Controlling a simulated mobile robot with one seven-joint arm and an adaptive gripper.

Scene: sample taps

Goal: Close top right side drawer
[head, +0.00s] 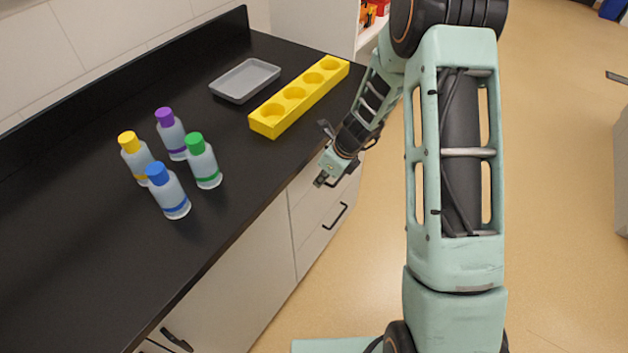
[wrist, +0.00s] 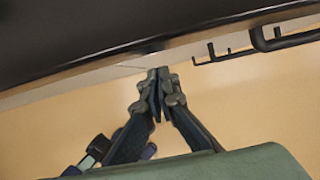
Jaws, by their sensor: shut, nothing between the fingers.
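The top right drawer (head: 303,188) is in the white cabinet under the black counter, and its front is partly hidden by my gripper in the head view. How far it stands out is hard to tell. My gripper (head: 321,180) is shut and empty, just in front of this drawer and below the counter edge. In the wrist view the shut fingertips (wrist: 158,76) point toward the pale cabinet front; whether they touch it is unclear. Dark bar handles (wrist: 285,40) show to the upper right there.
A lower drawer with a black handle (head: 335,215) is beneath. On the counter (head: 90,260) stand several capped bottles (head: 168,192), a grey tray (head: 245,80) and a yellow rack (head: 268,124) with round holes. The tan floor (head: 560,200) to the right is clear.

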